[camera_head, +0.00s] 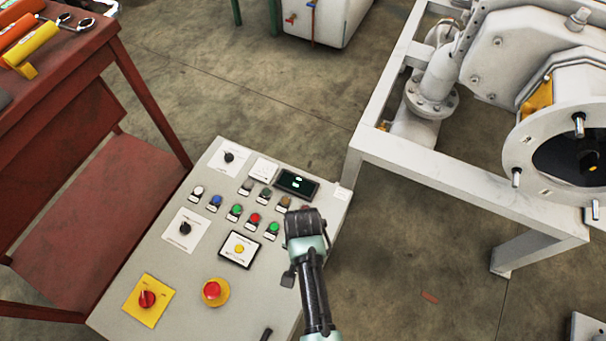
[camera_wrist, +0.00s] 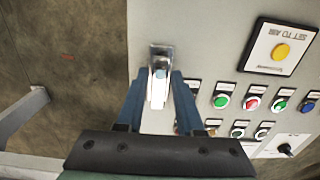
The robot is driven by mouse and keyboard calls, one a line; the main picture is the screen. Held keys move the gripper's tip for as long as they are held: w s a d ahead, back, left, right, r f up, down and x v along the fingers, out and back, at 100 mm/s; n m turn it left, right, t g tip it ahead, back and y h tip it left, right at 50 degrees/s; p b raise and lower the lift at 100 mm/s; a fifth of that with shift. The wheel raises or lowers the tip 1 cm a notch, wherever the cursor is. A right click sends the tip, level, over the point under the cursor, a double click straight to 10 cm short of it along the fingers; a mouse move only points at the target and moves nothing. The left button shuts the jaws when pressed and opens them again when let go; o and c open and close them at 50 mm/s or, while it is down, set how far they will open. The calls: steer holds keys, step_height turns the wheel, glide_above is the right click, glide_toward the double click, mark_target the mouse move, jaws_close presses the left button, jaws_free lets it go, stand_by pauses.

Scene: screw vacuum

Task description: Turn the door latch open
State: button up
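The door latch (camera_wrist: 160,78) is a small light metal handle on a plate, near the panel's edge in the wrist view. My gripper (camera_wrist: 158,82) has its two blue fingers on either side of the handle, with a narrow gap seeming to show at each side. Contact at the fingertips is unclear. In the head view my gripper (camera_head: 303,228) is over the right edge of the grey control panel (camera_head: 205,265) and hides part of it. I cannot clearly make out the latch there.
The panel carries several coloured buttons, a yellow button (camera_head: 239,249), a red emergency stop (camera_head: 212,290) and a red rotary switch (camera_head: 147,299). A red-brown bench (camera_head: 80,200) stands at left. A white machine frame (camera_head: 450,175) is at right, with bare floor between.

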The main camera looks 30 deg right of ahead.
jaws_close()
stand_by(1.1)
